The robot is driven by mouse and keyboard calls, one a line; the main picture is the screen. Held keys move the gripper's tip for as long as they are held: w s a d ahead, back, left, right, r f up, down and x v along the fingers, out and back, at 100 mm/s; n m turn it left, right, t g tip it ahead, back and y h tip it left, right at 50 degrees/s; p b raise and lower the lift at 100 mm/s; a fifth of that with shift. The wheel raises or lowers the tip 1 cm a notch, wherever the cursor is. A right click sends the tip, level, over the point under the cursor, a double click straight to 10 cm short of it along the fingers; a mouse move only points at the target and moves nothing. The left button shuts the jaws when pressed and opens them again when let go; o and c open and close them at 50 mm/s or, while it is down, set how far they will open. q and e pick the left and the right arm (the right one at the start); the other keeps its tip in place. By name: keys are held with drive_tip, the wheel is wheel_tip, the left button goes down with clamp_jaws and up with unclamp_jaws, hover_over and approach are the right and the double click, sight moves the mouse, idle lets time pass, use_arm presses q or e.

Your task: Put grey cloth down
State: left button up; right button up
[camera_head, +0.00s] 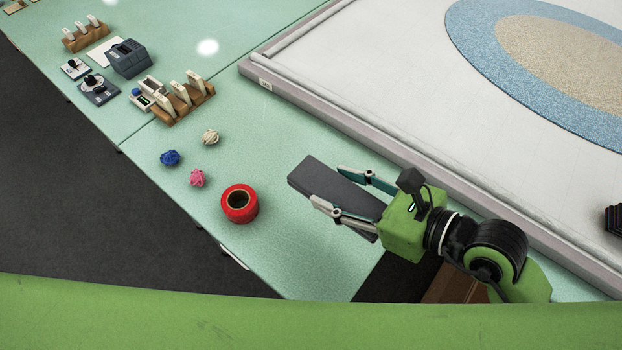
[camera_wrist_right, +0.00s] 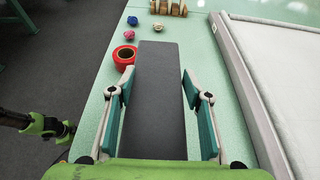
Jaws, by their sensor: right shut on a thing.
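The grey cloth (camera_head: 315,180) is a dark, flat, long rectangle that looks stiff like a slab.
A red tape roll (camera_head: 239,204) is left of the cloth. Pink (camera_head: 198,178), blue (camera_head: 170,158) and cream (camera_head: 210,137) yarn balls lie beyond it. A wooden holder (camera_head: 183,103) stands behind. A raised frame (camera_head: 370,125) borders the right.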

sight(332, 175)
drive_tip(key=w, duration=0.1)
drive_tip(key=w+a+f+b, duration=0.1)
drive_tip(key=w+b, duration=0.1)
drive_tip(key=w, duration=0.1)
drive_tip(key=shift+a+f, duration=0.15)
drive_tip(key=shift+f, duration=0.25)
drive_tip(key=shift+w+a+f+p, duration=0.15)
drive_tip(key=shift+w, duration=0.35)
drive_tip(key=shift+w+a+f+p, duration=0.1)
drive_tip(key=shift+w+a+p, duration=0.05)
drive_tip(key=shift+w, duration=0.3)
drive_tip(key=w+f, duration=0.2)
drive_tip(key=f, duration=0.1)
drive_tip(key=w+a+f, duration=0.1)
drive_tip(key=f, duration=0.1)
drive_tip(key=shift+w+a, duration=0.1)
drive_tip(key=shift+w, duration=0.2)
drive_tip(key=shift+w+f, duration=0.2)
drive_tip(key=shift+f, duration=0.1)
drive_tip(key=f, duration=0.3)
drive_tip(key=shift+w+a, duration=0.1)
drive_tip(key=shift+w, duration=0.1)
use_arm(q)
wheel_tip(332, 175, down, 3)
drive_tip(key=shift+d, duration=0.1)
use_arm(e)
drive_tip(key=shift+f, duration=0.25)
